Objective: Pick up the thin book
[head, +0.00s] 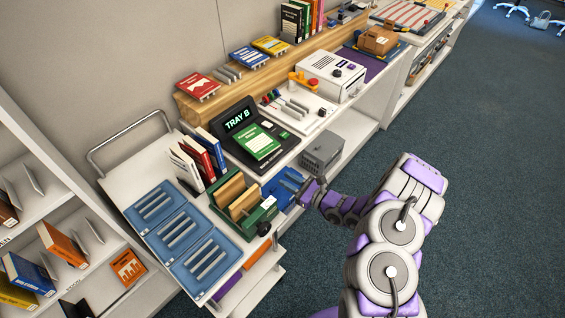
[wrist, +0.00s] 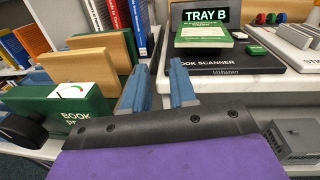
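A green book (head: 259,142) lies flat on the black book scanner (head: 236,150), below a "TRAY B" display; it also shows in the wrist view (wrist: 204,36). Several books (head: 197,157), white, red and blue, stand upright left of the scanner. I cannot tell for sure which book is the thin one. My gripper (wrist: 157,88) has two blue fingers spread apart with nothing between them. In the head view my gripper (head: 284,187) is at the counter's front, right of the green book press (head: 256,216) and in front of the scanner.
The book press with wooden boards (wrist: 82,69) stands close left of my fingers. A grey crate (head: 323,151) is to the right, below the counter. Blue slotted trays (head: 181,233) lie on the white cart at left. A white device (head: 331,76) stands farther back. Floor at right is clear.

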